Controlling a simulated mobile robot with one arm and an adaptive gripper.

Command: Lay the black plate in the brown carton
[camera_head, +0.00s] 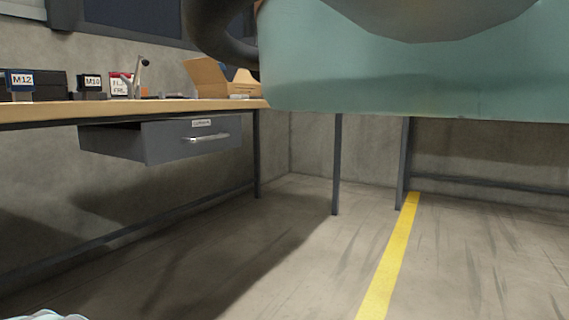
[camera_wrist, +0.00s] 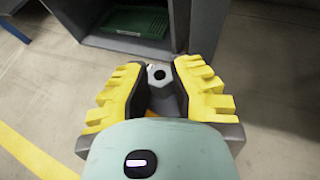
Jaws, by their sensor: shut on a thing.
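The brown carton (camera_head: 228,88) stands open at the far right end of the wooden bench in the head view, with flaps raised; its inside is hidden. My gripper (camera_wrist: 158,72) shows in the wrist view with its yellow ribbed fingers closed on a small grey piece with a round dark hole (camera_wrist: 159,75). This piece looks like a plate, but it appears grey here and I cannot be sure that it is the black plate. It is held above the floor, away from the carton. The gripper is not visible in the head view.
The bench (camera_head: 170,106) carries bins labelled M12 (camera_head: 20,80) and M10 (camera_head: 90,84) left of the carton. A grey drawer (camera_head: 192,140) hangs below it. A green crate (camera_wrist: 137,22) sits in a grey cabinet ahead of the gripper. Floor with a yellow line (camera_head: 392,255) is clear.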

